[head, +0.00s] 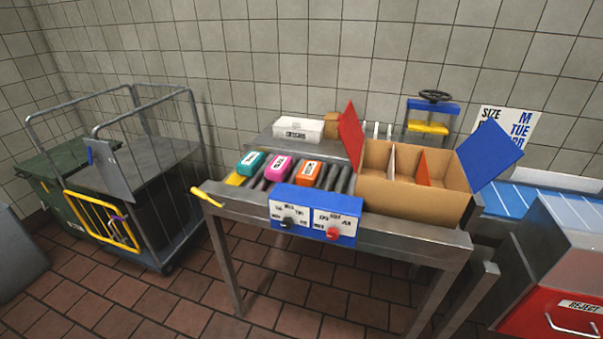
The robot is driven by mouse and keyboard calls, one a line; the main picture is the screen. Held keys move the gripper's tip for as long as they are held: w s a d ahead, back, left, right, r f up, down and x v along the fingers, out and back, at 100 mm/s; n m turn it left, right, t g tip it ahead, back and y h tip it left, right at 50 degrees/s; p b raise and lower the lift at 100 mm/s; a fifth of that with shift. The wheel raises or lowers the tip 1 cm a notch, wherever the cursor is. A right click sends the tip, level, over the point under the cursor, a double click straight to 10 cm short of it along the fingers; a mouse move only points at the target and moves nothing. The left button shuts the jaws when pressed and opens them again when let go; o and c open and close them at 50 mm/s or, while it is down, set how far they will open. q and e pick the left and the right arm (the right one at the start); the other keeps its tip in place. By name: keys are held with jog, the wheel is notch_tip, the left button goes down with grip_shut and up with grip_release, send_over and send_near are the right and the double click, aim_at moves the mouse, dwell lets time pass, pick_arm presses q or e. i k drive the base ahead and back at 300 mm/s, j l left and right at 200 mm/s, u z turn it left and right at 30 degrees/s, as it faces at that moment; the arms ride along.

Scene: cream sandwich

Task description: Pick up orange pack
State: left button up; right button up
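The orange pack (307,171) lies on the dark rollers of the metal table, with a white label on top. It is the rightmost of three packs in a row, beside a pink pack (278,167) and a teal pack (250,163). It sits behind the blue control box and left of the open cardboard box. Neither of my grippers shows in the head view.
A blue control box (316,214) with knobs stands at the table's (399,236) front edge. A divided cardboard box (402,194) with raised red and blue flaps fills the right side. A yellow handle (206,197) juts out left. A cage cart (190,128) stands left, a red reject bin (548,302) right.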

aim_at(308, 176)
jog(key=i+j+z, duration=0.1)
jog(key=z, duration=0.35)
jog(key=i+j+z, duration=0.1)
jog(key=z, duration=0.4)
jog(key=i+j+z, duration=0.1)
jog(key=z, duration=0.35)
jog(key=k+j, duration=0.05)
jog(key=j, duration=0.05)
